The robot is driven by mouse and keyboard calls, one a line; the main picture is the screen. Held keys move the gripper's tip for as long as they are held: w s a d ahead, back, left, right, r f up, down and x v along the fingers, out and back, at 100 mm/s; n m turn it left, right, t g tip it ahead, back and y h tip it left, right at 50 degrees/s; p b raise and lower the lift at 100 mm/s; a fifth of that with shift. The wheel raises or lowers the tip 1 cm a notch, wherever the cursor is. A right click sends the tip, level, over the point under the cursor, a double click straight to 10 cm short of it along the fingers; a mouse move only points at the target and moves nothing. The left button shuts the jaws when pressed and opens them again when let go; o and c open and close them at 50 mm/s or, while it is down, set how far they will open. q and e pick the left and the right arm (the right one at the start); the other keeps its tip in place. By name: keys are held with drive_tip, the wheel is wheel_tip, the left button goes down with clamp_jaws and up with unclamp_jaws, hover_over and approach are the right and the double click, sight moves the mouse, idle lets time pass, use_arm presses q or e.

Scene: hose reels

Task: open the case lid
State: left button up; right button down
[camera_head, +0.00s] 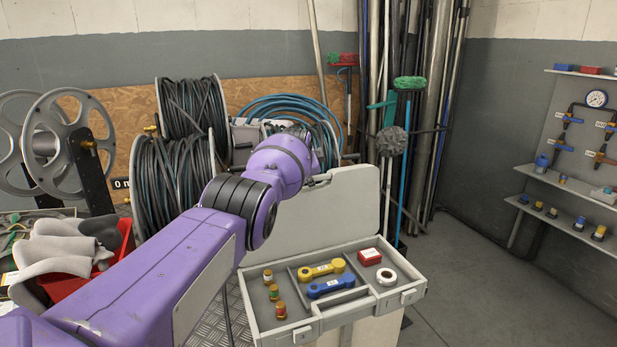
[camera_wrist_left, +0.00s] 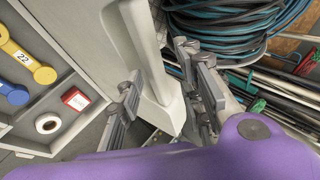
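The grey case (camera_head: 330,322) stands open on a light support in the head view. Its lid (camera_head: 345,215) is raised, standing roughly upright at the back of the tray. My left arm reaches over from the left to the lid's upper left edge, where my left gripper (camera_head: 318,181) is mostly hidden by my purple wrist. In the left wrist view my left gripper (camera_wrist_left: 162,66) has its fingers apart, one on each side of the lid's edge (camera_wrist_left: 158,110). A gap shows beside the finger on the outer side. My right gripper is not in view.
The tray holds a yellow tool (camera_head: 320,270), a blue tool (camera_head: 331,286), a red box (camera_head: 369,256), a white roll (camera_head: 386,277) and small fittings. Hose reels (camera_head: 175,180) stand behind on the left. Poles lean behind the lid. The floor at right is clear.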

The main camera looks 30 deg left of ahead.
use_arm(q)
drive_tip(key=shift+f, duration=0.15)
drive_tip(key=shift+a, duration=0.1)
drive_tip(key=shift+s+r, duration=0.3)
drive_tip(key=v, duration=1.1)
drive_tip(key=shift+r, duration=0.2)
